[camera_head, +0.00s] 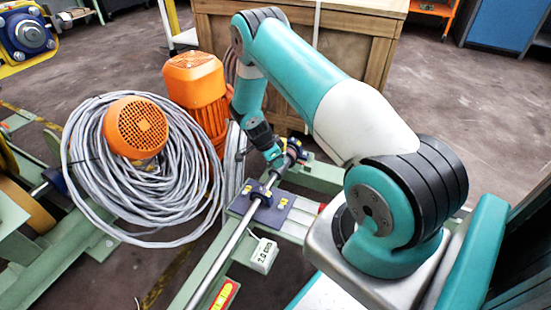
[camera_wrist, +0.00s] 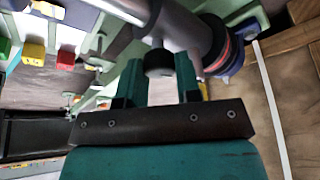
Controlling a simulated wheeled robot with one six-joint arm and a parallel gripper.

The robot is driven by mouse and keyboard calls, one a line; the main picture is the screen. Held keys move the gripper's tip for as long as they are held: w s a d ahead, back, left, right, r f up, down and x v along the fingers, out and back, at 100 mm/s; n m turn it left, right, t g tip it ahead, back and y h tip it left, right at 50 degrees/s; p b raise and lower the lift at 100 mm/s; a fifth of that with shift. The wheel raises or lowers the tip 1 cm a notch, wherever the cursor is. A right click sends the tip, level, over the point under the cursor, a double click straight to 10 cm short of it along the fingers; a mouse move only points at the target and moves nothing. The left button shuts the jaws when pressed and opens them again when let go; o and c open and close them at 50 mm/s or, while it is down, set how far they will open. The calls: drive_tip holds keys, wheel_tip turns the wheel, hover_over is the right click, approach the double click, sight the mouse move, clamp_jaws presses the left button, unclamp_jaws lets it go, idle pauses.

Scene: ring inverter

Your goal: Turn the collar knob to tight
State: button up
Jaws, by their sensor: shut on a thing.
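The collar knob (camera_wrist: 159,63) is a short black cylinder standing out from a grey collar (camera_wrist: 185,32) in the wrist view. My gripper (camera_wrist: 160,72) has one finger on each side of the knob and is shut on it. In the head view my gripper (camera_head: 274,157) reaches down to the far end of the steel bar (camera_head: 232,244), where the collar sits. The knob is hidden there behind the gripper. No tight or loose mark is readable in either view.
A bearing block (camera_head: 262,196) on a dark plate holds the bar nearer to me. Orange motors (camera_head: 198,85) and a grey cable coil (camera_head: 95,170) stand left of my arm. A wooden crate (camera_head: 345,45) is behind.

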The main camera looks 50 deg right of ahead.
drive_tip(key=shift+m, duration=0.6)
drive_tip(key=o, duration=0.6)
drive_tip(key=p+v, duration=0.2)
drive_tip(key=v, duration=0.3)
drive_tip(key=p+v, duration=0.2)
drive_tip(key=v, duration=0.4)
drive_tip(key=p+v, duration=0.2)
drive_tip(key=v, duration=0.4)
drive_tip(key=shift+w+d+r, duration=0.1)
drive_tip(key=shift+w+r, duration=0.1)
drive_tip(key=shift+w, duration=0.15)
